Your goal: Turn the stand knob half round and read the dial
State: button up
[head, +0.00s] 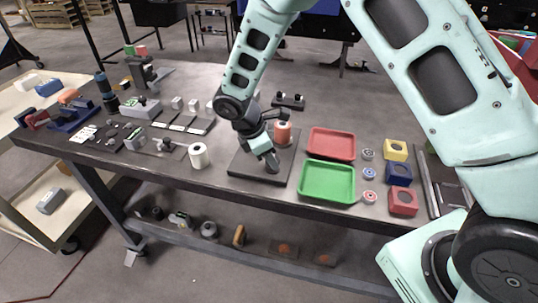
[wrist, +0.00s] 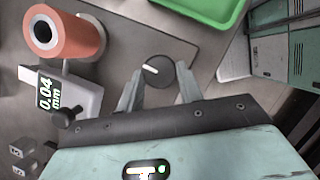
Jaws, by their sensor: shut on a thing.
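The stand knob (wrist: 160,70) is round and black with a white mark. In the wrist view the mark points left and slightly up. My gripper (wrist: 158,80) has its two fingers on either side of the knob and is shut on it. In the head view my gripper (head: 271,164) reaches down to the dark stand plate (head: 243,167) and hides the knob. The dial (wrist: 47,92) is a digital display on a grey body, turned sideways in the wrist view; it reads 0.04 mm.
An orange roll (wrist: 75,37) stands on the plate beside the dial. A green tray (head: 327,181) and a red tray (head: 331,144) lie right of the plate. A white roll (head: 199,156) stands left of it. Blocks in yellow (head: 396,151), blue and red line the right side.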

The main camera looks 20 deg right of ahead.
jog(key=o, duration=1)
jog(key=b+v, duration=0.3)
jog(key=v, duration=1.4)
jog(key=shift+r, duration=0.3)
jog(key=s+f+m+y, duration=0.1)
jog(key=s+m, duration=0.2)
jog(key=s, duration=0.6)
jog(key=s+m+y, duration=0.2)
jog(key=s+m, duration=0.1)
jog(key=s, duration=0.6)
jog(key=s+f+m+y, duration=0.1)
jog(key=s+m+y, duration=0.1)
jog(key=s, duration=0.7)
jog(key=shift+s+d+f+m, duration=0.3)
jog(key=shift+s+d+m, duration=0.1)
jog(key=shift+m, duration=0.5)
